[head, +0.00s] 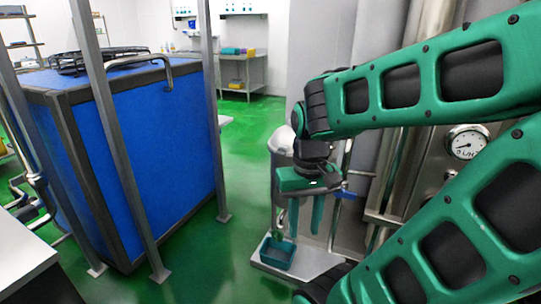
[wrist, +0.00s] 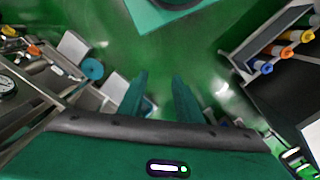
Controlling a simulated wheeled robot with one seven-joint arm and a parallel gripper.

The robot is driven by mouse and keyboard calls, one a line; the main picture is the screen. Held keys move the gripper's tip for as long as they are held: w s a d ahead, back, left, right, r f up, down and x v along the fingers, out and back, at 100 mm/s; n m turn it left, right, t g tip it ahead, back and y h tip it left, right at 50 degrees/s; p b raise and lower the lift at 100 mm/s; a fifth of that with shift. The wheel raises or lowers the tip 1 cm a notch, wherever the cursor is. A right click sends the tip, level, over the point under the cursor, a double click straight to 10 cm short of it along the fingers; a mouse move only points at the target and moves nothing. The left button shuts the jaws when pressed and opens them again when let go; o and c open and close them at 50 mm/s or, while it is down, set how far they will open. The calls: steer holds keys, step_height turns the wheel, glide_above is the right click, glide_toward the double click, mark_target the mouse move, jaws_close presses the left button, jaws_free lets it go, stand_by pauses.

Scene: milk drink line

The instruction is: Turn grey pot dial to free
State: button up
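My gripper (head: 306,225) points down in front of the steel vessel equipment, its two green fingers apart and nothing seen between them. In the wrist view my gripper (wrist: 161,85) also shows open over the green floor. A round white-faced dial marked L/H (head: 467,143) sits on the steel equipment at the right, between my arm links and apart from my gripper. A similar round dial (wrist: 6,87) shows at the wrist view's left edge. I cannot tell which is the grey pot dial, or any "free" mark.
A small teal bin (head: 277,253) stands on a low metal platform (head: 312,262) below my gripper. A blue handle (head: 345,194) sticks out near my fingers. A large blue tank (head: 155,150) with grey posts stands left. The green floor (head: 243,150) between is clear.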

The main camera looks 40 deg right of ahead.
mark_target(279, 153)
steer(key=shift+d, duration=0.15)
steer(key=shift+o, duration=2.5)
steer(key=shift+s+d+r+m, duration=0.3)
steer(key=shift+d, duration=0.25)
steer(key=w+d+f+m+h, duration=0.35)
steer(key=w+d+h, duration=0.25)
steer(key=w+d, duration=0.65)
steer(key=w+d+f+m+h, duration=0.2)
steer(key=w+d+m+h, duration=0.3)
steer(key=w+d, duration=0.75)
steer(key=w+d+f+n+t+h, duration=0.1)
steer(key=w+f+t+h, duration=0.3)
steer(key=w, duration=0.5)
steer(key=w+f+n+t+h, duration=0.1)
steer(key=w+f+t+h, duration=0.15)
steer(key=w+f, duration=0.45)
steer(key=shift+t+y, duration=0.25)
steer(key=shift+y, duration=0.1)
steer(key=x, duration=0.3)
steer(key=w+r+x, duration=0.1)
steer(key=x, duration=0.3)
steer(key=r+x, duration=0.1)
steer(key=x, duration=0.3)
steer(key=shift+w+a, duration=0.1)
steer(key=shift+w, duration=0.2)
